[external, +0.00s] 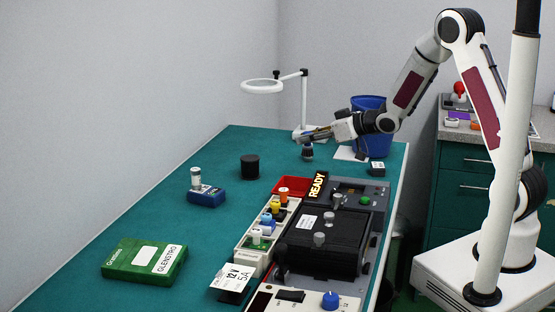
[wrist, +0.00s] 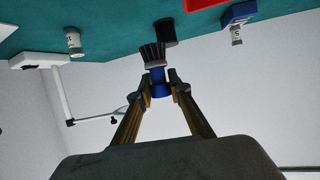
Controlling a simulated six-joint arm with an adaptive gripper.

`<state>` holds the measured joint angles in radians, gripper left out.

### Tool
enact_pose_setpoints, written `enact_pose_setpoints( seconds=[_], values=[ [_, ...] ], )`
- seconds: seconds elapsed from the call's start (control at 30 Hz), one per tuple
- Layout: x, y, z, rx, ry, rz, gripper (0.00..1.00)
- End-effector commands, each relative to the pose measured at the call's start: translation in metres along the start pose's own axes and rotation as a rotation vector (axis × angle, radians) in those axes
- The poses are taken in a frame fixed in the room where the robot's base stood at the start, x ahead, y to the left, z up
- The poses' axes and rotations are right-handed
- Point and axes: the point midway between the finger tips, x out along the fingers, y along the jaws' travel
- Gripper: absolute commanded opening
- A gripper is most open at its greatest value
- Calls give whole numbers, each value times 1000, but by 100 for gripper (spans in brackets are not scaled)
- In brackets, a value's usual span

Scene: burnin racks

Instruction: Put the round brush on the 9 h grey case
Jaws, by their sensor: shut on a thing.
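My gripper (external: 314,137) is shut on the round brush (external: 307,152), held above the far part of the green table. In the wrist view my gripper (wrist: 159,85) pinches the brush's blue handle (wrist: 158,88), and its dark bristles (wrist: 152,53) point away from the fingers. A small dark grey case (external: 377,167) with a pale label lies at the right edge of the table, in front of the blue bin; its writing is too small to read. I cannot make this case out in the wrist view.
A magnifier lamp (external: 304,110) stands beside my gripper, with a blue bin (external: 369,130) to the right. A black cylinder (external: 250,167), a blue box with a vial (external: 206,197) and a green box (external: 145,262) stand leftward. The black test machine (external: 325,240) fills the front right.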

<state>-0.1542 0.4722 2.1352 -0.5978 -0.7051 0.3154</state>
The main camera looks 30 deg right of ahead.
Motion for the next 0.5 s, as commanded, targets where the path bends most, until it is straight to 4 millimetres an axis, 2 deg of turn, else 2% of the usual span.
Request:
enact_pose_setpoints(
  seconds=[0.17, 0.27, 0.5],
  values=[
    [-2, 9, 1, 5, 0, 13, 0],
    [-6, 22, 1, 13, 1, 33, 0],
    [-24, 75, 4, 44, 2, 109, 0]
  ],
)
